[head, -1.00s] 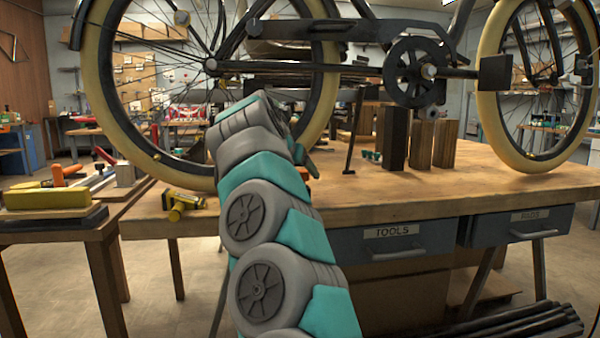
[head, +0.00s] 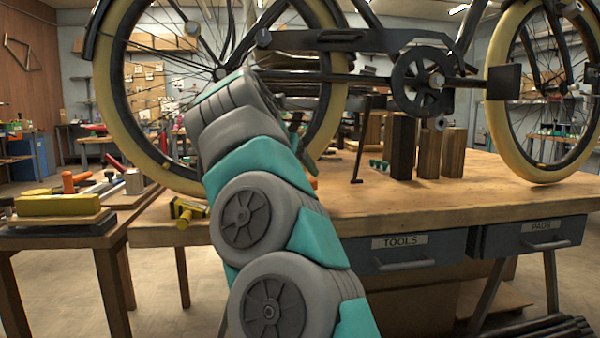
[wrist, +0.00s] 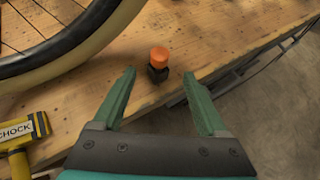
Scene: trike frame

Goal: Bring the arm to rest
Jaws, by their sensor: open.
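My gripper (wrist: 161,103) shows in the wrist view with its two green fingers spread apart and nothing between them. It is above the wooden workbench near its front edge. A small black piece with an orange top (wrist: 158,62) stands on the bench just beyond the fingertips, apart from them. In the head view my grey and teal arm reaches up from the bottom toward the bench, in front of the trike's left wheel (head: 105,95). My gripper is hidden behind the arm there.
The trike frame stands on the workbench (head: 440,200). Wooden blocks (head: 428,152) stand at the back. A side table (head: 95,240) with tools is at left. Drawers (head: 405,258) face front.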

